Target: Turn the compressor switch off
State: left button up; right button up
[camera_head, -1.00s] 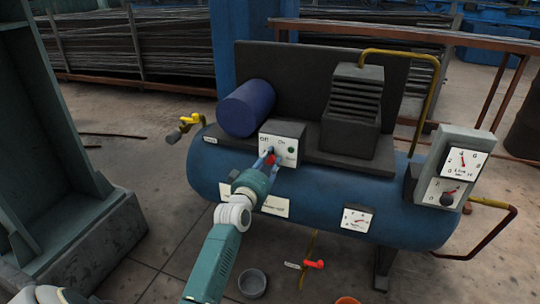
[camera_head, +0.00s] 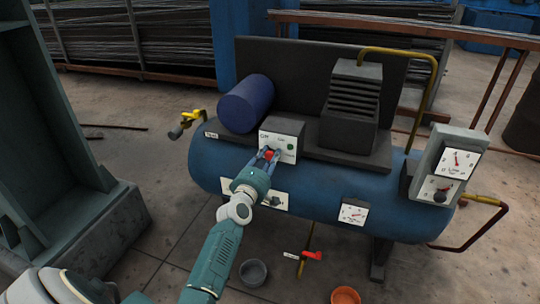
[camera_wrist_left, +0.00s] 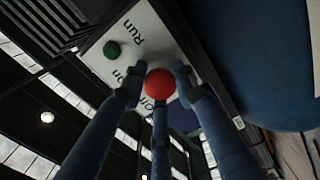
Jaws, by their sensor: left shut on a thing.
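My right gripper is not in view.
A green button (camera_head: 291,146) is on the panel beside the fingers. A gauge box (camera_head: 447,165) stands at the tank's right. A yellow-handled valve (camera_head: 190,118) sticks out left. A grey bowl (camera_head: 253,272) and an orange bowl (camera_head: 345,296) are on the floor.

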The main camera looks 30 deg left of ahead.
pick_arm(q)
jog(key=shift+a+r+n, duration=0.35)
jog(key=shift+a+n, duration=0.05)
jog(key=shift+n, duration=0.2)
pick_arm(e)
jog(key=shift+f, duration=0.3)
pick_arm(q)
jog(key=shift+f, duration=0.1)
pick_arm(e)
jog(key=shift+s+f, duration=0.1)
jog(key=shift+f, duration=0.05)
pick_arm(q)
jog(key=o, duration=0.9)
jog(key=shift+c, duration=0.2)
jog(key=shift+o, duration=1.3)
jog(key=shift+s+a, duration=0.1)
jog(key=shift+f, duration=0.2)
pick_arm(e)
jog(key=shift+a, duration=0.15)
